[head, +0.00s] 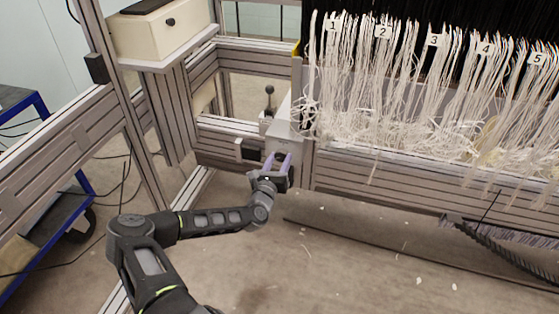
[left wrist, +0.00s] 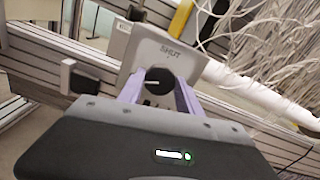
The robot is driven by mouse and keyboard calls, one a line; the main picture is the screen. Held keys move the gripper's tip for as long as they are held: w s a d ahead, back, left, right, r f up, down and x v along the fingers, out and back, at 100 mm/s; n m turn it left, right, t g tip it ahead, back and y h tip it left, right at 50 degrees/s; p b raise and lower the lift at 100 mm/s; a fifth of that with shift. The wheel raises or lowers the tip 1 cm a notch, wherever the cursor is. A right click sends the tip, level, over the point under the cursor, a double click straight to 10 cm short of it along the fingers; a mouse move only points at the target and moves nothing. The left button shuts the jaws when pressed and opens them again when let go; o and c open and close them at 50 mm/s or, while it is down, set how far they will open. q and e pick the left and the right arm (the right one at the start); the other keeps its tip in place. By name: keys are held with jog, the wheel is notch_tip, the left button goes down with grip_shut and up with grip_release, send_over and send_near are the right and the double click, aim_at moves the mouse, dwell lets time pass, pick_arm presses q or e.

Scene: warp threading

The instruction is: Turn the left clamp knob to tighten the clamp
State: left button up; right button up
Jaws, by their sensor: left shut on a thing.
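The left clamp knob (left wrist: 158,82) is a round black knob with a white line on its face. It sits on a grey metal plate (left wrist: 160,48) with small lettering, fixed at the frame's left end. The plate also shows in the head view (head: 286,125). My left gripper (head: 279,158) reaches up to the plate from below. In the left wrist view its two purple fingers (left wrist: 158,88) stand on either side of the knob and are shut on it. The knob is mostly hidden by the gripper in the head view. My right gripper is not in view.
Numbered bundles of white warp threads (head: 400,95) hang over the frame right of the plate. A dark block (head: 250,150) sticks out left of the knob. A black ball-topped lever (head: 270,100) stands behind. A cream box (head: 160,30) sits upper left. The floor below is mostly open.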

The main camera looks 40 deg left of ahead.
pick_arm(q)
jog(key=shift+m, duration=0.4)
jog(key=m+b, duration=0.2)
jog(key=m, duration=0.1)
jog(key=m+b, duration=0.1)
jog(key=m, duration=0.4)
jog(key=shift+m, duration=0.4)
jog(key=m, duration=0.6)
jog(key=shift+b, duration=0.4)
jog(key=m+b, duration=0.1)
jog(key=m, duration=0.6)
jog(key=o, duration=1.4)
jog(key=shift+c, duration=0.2)
